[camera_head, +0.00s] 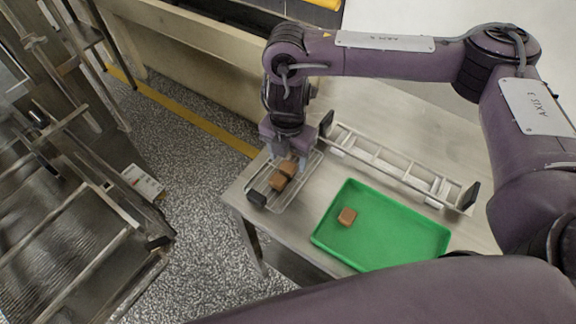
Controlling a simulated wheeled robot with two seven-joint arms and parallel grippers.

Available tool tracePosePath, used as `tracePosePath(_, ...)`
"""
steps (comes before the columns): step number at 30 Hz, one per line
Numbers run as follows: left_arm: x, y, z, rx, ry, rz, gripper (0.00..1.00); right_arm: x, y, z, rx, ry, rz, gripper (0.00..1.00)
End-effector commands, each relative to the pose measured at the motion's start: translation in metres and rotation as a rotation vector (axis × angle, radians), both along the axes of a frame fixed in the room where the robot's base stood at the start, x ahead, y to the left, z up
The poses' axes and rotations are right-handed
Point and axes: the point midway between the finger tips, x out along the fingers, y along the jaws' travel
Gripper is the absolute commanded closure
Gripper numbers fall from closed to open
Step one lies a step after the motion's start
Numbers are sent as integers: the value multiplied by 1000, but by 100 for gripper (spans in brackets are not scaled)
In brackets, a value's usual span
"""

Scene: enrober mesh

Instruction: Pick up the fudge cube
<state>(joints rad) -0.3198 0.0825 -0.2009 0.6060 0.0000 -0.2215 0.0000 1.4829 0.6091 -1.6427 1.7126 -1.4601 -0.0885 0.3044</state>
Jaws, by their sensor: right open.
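Two brown fudge cubes sit together in a small clear or wire-framed tray (301,187) near the table's left corner. The nearer cube (277,182) shows clearly; the farther cube (288,168) is just below my right gripper (291,158). The right gripper is open and points down at the farther cube. Its fingers partly cover the cube's far side, and I cannot tell whether they touch it. Another brown cube (347,216) lies in the green tray (400,212), towards its left end. My left gripper is out of view.
A long metal rack with crossbars (392,165) and dark end blocks stands behind the green tray. The light table (320,195) ends at the left, above a speckled floor (200,190). A machine with a mesh belt (62,245) stands at far left.

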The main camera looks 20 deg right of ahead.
Motion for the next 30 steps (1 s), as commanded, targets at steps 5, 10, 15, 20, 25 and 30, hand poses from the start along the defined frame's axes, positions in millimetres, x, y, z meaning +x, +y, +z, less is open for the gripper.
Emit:
tracePosePath(5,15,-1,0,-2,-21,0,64,-2,3,-26,1,4,-2,44)
tracePosePath(10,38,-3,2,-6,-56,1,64,-1,3,-34,1,-1,-2,44)
tracePosePath(15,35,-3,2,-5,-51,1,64,0,2,-33,1,-1,-1,44)
tracePosePath(20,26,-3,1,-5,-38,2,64,0,2,-33,0,0,-1,62)
tracePosePath(25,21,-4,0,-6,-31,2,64,-1,2,-33,0,0,-1,82)
tracePosePath(30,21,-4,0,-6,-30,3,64,0,2,-33,0,0,-1,83)
